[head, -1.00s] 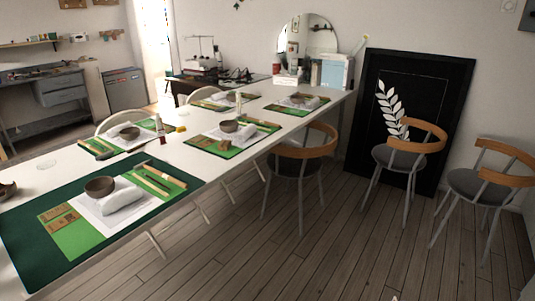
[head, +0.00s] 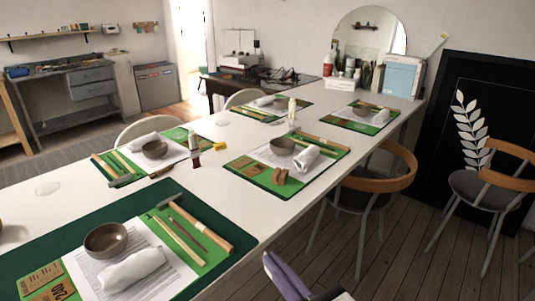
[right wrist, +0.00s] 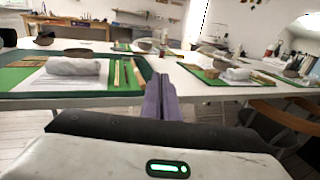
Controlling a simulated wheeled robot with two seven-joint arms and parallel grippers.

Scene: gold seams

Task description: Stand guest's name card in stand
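No card with a readable guest name shows in these views. Brown printed cards (head: 62,290) lie flat on the near green mat (head: 25,250) at lower left. Small brown upright-looking pieces (head: 280,177) stand on the middle place setting's mat (head: 247,168); whether these are a card stand is too small to tell. My right gripper (head: 272,262) is at the bottom of the head view, off the table's front edge. In the right wrist view its purple fingers (right wrist: 160,82) are together with nothing seen between them. My left gripper is in neither view.
The long white table (head: 215,205) carries several settings with bowls, rolled white cloths and wooden tools. A near bowl (head: 106,238) stands beside a cloth (head: 132,268). Wooden-backed chairs (head: 375,170) stand along the right side. Bare floor (head: 330,250) lies in front.

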